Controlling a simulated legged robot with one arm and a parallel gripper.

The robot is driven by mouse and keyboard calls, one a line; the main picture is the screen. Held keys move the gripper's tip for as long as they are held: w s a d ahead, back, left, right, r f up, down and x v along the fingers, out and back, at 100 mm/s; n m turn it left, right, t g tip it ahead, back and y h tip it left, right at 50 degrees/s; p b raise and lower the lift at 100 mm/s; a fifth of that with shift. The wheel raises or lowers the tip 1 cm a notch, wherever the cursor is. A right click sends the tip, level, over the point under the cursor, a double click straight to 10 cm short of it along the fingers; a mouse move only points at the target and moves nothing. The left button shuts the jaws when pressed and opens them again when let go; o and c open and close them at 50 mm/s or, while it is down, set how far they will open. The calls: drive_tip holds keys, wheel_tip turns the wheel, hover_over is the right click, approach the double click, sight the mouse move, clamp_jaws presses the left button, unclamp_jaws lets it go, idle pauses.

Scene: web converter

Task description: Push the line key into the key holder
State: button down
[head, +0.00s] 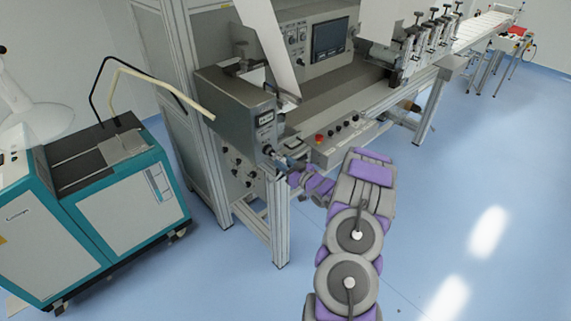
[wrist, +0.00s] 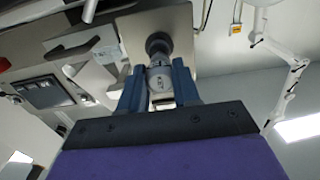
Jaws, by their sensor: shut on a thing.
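In the wrist view, my gripper (wrist: 158,92) has its two blue fingers closed around a small round grey piece, which looks like the line key (wrist: 157,80). The key lines up with a dark round socket, which looks like the key holder (wrist: 158,45), on a flat metal panel. The key's far end meets or nearly meets the socket; I cannot tell how deep it sits.
A control ledge with a red button (head: 318,138) and dark knobs lies just right of my gripper. A metal leg (head: 277,220) stands below the box. A teal cabinet (head: 120,200) stands at left. The blue floor (head: 450,210) at right is clear.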

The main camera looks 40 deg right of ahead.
drive_tip(key=shift+w, duration=0.9)
idle(0.4)
drive_tip(key=c, duration=0.7)
unclamp_jaws()
drive_tip(key=shift+c, duration=0.2)
drive_tip(key=s+d+p, duration=0.1)
drive_tip(key=s+p, duration=0.1)
drive_tip(key=s, duration=1.5)
drive_tip(key=shift+s+d+p, duration=0.15)
drive_tip(key=shift+p, duration=0.2)
drive_tip(key=shift+f, duration=0.1)
